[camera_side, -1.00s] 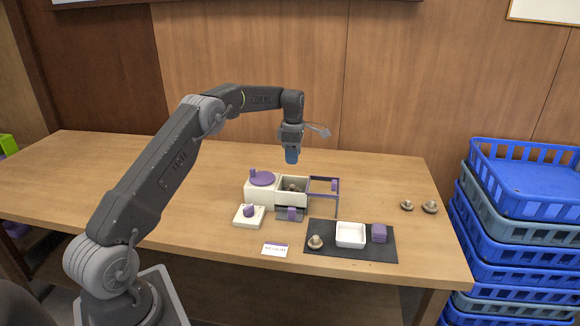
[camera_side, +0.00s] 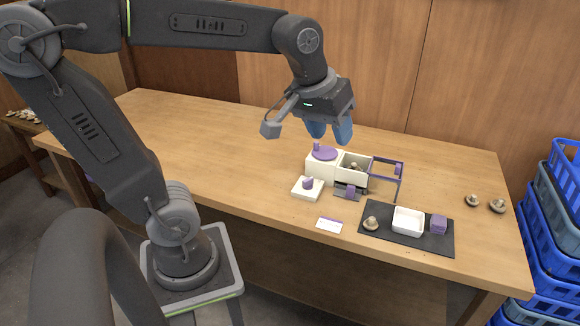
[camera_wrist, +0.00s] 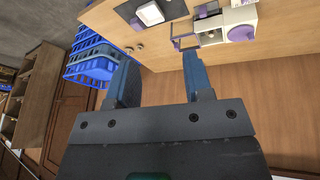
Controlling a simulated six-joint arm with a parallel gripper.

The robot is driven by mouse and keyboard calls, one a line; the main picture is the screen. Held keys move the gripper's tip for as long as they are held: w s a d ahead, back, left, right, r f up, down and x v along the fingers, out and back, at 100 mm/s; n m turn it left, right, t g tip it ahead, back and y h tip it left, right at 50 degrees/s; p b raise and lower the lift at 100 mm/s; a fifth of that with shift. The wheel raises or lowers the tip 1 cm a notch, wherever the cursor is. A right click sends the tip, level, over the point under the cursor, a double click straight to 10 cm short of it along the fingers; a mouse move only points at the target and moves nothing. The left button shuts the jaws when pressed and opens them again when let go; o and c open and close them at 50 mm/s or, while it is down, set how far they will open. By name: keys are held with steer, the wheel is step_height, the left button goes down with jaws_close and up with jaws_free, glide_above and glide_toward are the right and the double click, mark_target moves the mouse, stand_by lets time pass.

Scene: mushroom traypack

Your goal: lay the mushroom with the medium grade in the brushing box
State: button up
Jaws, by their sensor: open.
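My gripper (camera_side: 330,130) is open and empty, fingers pointing down, well above the table behind the white box; its spread blue fingers (camera_wrist: 160,75) also show in the wrist view. An open cream box (camera_side: 353,181) with something brown, likely a mushroom, inside joins a white box with a purple round top (camera_side: 325,153). One mushroom (camera_side: 371,223) sits on the dark mat (camera_side: 410,242), left of a white tray (camera_side: 408,219). Two mushrooms, one smaller (camera_side: 473,200) and one larger (camera_side: 497,205), lie at the table's right. I cannot tell which is medium grade or which container is the brushing box.
A purple frame (camera_side: 401,182) stands right of the open box. A white pad with a purple knob (camera_side: 308,188), a white card (camera_side: 329,225) and a purple block (camera_side: 438,223) are nearby. Blue crates (camera_side: 563,205) stand off the table's right end. The table's left is clear.

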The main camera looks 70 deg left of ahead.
steer(key=s+d+f+m+t, duration=0.1)
steer(key=s+d+f+m, duration=0.2)
steer(key=s, duration=0.5)
steer(key=f+m, duration=0.1)
steer(key=m, duration=0.1)
steer(key=shift+s+m, duration=0.3)
steer(key=shift+s, duration=0.1)
